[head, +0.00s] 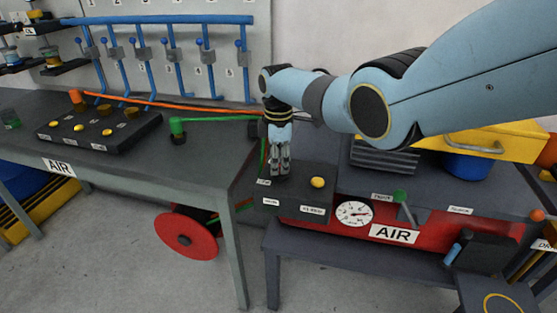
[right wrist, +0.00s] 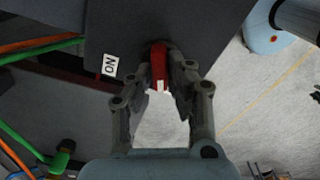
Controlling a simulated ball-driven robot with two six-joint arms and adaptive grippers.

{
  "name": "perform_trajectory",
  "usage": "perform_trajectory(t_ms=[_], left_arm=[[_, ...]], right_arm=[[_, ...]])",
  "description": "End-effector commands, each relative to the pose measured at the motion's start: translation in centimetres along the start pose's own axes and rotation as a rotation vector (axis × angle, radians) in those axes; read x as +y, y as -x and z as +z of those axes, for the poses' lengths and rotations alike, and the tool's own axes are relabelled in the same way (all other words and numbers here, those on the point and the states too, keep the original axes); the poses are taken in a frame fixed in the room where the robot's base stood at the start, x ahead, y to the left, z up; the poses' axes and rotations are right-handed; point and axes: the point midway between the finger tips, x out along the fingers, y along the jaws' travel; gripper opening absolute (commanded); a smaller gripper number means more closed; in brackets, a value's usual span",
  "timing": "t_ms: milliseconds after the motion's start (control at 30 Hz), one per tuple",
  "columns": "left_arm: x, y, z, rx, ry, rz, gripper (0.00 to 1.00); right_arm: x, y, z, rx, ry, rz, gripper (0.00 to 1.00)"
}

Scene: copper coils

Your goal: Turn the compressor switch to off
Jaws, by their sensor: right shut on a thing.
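The compressor switch is a red lever with a pale tip (right wrist: 158,62), seen in the right wrist view standing out from a dark box. The dark box (head: 290,197) also shows in the head view, at the front left of the red compressor (head: 375,232). My right gripper (head: 280,170) is at the left part of this box, pointing down. In the right wrist view its two fingers (right wrist: 160,88) are closed around the red lever. A white ON label (right wrist: 110,65) is left of the lever. The gripper hides the lever in the head view. My left gripper is not visible.
A yellow button (head: 318,182) is on the box, right of the gripper. A pressure gauge (head: 354,213) and a green-knobbed lever (head: 402,200) are further right. The grey workbench (head: 215,150) with a red hose reel (head: 187,238) below stands left.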

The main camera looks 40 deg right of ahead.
Motion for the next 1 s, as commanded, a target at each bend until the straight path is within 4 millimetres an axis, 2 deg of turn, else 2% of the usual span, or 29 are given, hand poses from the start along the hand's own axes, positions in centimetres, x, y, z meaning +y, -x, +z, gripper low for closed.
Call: perform_trajectory(t_ms=[400, 1000], left_arm=[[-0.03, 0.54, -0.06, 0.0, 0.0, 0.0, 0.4], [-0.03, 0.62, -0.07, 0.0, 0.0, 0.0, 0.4]], right_arm=[[0.05, 0.22, -0.09, 0.002, 0.248, 0.004, 0.0], [0.05, 0.2, -0.1, 0.002, 0.31, 0.005, 0.0]])
